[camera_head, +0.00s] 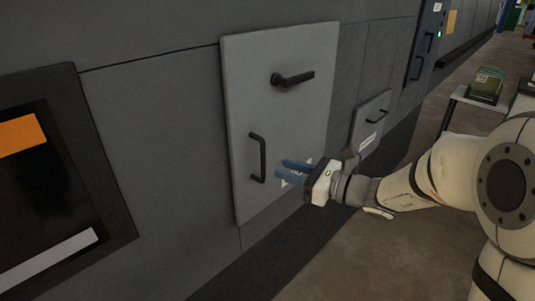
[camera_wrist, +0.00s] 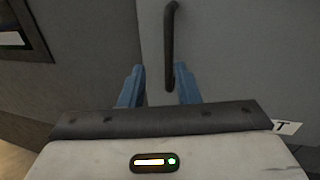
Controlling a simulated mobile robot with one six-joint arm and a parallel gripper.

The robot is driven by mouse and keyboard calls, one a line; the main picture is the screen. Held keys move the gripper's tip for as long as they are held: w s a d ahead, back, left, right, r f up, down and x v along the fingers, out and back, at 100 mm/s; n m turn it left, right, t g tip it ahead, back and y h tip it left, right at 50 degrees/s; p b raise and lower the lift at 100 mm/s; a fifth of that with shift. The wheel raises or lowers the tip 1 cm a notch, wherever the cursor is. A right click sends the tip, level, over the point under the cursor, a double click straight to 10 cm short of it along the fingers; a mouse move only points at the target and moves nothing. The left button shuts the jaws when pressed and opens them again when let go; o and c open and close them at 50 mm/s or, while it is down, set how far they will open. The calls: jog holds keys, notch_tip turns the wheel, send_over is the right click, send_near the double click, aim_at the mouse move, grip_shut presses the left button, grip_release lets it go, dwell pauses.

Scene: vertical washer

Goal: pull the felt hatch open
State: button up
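A large light grey hatch (camera_head: 290,120) is set in the dark grey machine wall and looks shut. It has a black vertical bar handle (camera_head: 262,157) at its lower left and a black lever handle (camera_head: 293,79) higher up. A white label beside my fingers is partly hidden; in the wrist view the label (camera_wrist: 287,127) shows a "T". My gripper (camera_head: 281,169) is open and empty, just right of the bar handle. In the wrist view, the bar handle (camera_wrist: 170,45) lies ahead between the two blue fingers (camera_wrist: 158,84), nearer the right one. I see no contact.
A smaller hatch (camera_head: 370,122) with its own handle and label sits lower right. A dark framed window (camera_head: 60,180) is at the left. A stand with a green object (camera_head: 487,85) is at the right. Floor (camera_head: 360,260) in front is clear.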

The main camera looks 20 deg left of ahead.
jog(key=w+m, duration=0.1)
jog(key=p, duration=0.1)
send_over(263, 178)
jog(key=shift+w+a+r+t, duration=0.15)
jog(key=shift+w+t, duration=0.15)
jog(key=shift+c, duration=0.6)
grip_shut()
